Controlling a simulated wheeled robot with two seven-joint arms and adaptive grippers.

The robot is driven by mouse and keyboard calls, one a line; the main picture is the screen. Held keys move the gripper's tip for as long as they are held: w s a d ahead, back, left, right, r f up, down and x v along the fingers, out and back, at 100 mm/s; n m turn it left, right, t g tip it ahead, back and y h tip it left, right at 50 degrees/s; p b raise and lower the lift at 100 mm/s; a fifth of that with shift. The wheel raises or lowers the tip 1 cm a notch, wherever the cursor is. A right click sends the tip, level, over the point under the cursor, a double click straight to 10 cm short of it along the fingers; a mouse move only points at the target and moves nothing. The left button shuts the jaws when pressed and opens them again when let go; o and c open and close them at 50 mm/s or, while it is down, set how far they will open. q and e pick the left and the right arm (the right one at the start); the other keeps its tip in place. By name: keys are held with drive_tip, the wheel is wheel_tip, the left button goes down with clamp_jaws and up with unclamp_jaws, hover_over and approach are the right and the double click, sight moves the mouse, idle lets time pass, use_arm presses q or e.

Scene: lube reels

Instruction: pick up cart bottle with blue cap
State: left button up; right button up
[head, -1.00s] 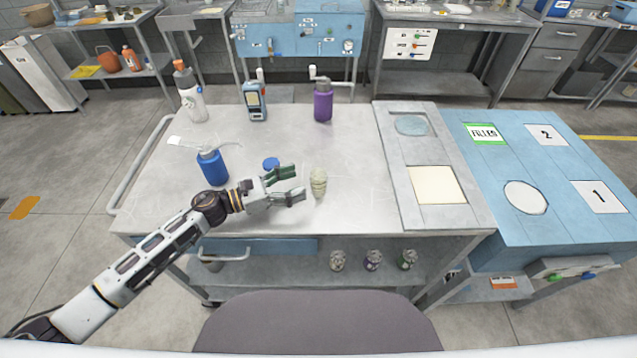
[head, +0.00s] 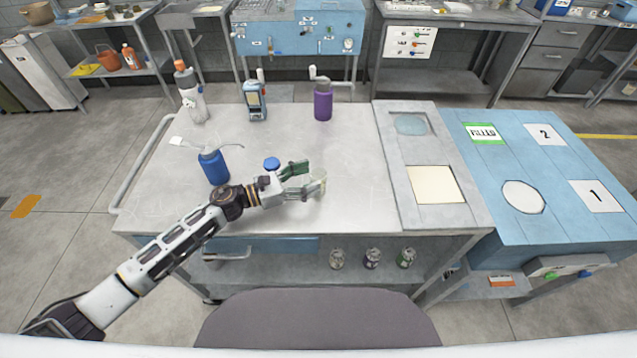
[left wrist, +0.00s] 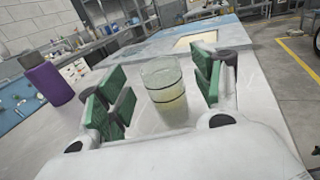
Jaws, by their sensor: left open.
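A clear container with pale yellow contents (head: 320,180) stands on the grey cart top (head: 360,200). In the left wrist view the container (left wrist: 165,92) is upright between my green finger pads. My left gripper (head: 313,178) is open around it, with gaps at both sides. A blue cap (head: 272,163) shows just behind the gripper in the head view. I see no cap on the clear container. My right gripper is not in view.
A blue pump bottle (head: 214,167) stands left of my gripper. A grey panel (head: 470,212) and blue table (head: 560,225) adjoin at right.

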use_arm(q)
drive_tip(key=shift+p+x, duration=0.5)
drive_tip(key=shift+x, duration=1.35)
drive_tip(key=c, duration=1.1)
drive_tip(key=shift+r, duration=0.15)
drive_tip(key=shift+c, duration=0.2)
wheel_tip(320, 180, up, 10)
